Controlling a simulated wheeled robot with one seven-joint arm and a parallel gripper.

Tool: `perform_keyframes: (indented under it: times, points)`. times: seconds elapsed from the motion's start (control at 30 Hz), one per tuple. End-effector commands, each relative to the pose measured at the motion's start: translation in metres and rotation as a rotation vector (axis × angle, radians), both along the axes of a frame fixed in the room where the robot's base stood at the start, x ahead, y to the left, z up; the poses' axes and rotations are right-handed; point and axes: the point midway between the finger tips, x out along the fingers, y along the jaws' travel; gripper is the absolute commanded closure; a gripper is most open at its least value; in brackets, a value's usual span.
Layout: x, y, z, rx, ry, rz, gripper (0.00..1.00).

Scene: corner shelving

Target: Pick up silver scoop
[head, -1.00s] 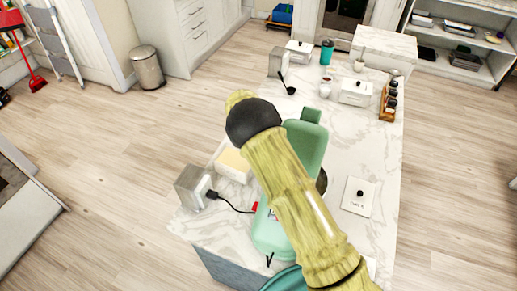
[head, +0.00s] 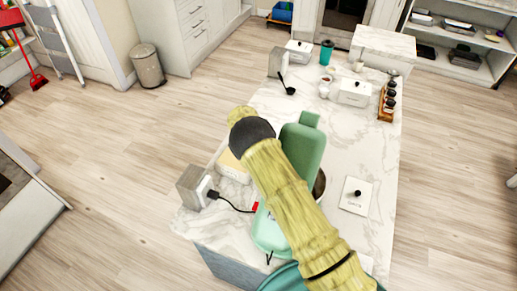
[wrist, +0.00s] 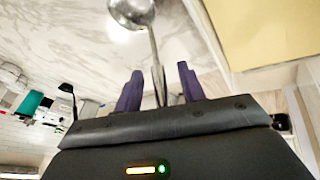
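The silver scoop (wrist: 133,12) shows at the top of the wrist view, over the marble top, with its thin handle running down toward my gripper. My gripper (wrist: 159,80) has two purple fingers standing apart. The handle's lower part lies between them in the picture, with gaps on both sides. I cannot tell how deep between the fingers it sits. In the head view my arm hides both the gripper and the scoop.
A green stand mixer (head: 303,147) stands close beside my arm on the marble island (head: 345,150). A metal box (head: 193,187) with a plug and cord is at the left edge. A black ladle (head: 289,90), white canister (head: 355,93) and teal cup (head: 326,52) stand farther back.

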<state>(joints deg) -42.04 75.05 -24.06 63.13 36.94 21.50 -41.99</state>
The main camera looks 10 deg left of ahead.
Motion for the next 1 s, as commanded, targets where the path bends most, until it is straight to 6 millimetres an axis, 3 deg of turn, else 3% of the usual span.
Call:
perform_keyframes:
  times: [0.6, 0.63, 0.83, 1.0]
  points:
    - [0.0022, 0.0005, -0.0047, 0.000, 0.000, 0.000, 0.60]
    - [0.0022, 0.0005, -0.0047, 0.000, 0.000, 0.000, 0.62]
    - [0.0021, 0.0004, -0.0046, 0.000, 0.000, 0.000, 1.00]
    - [0.0024, 0.0005, -0.0043, 0.001, -0.001, 0.000, 1.00]
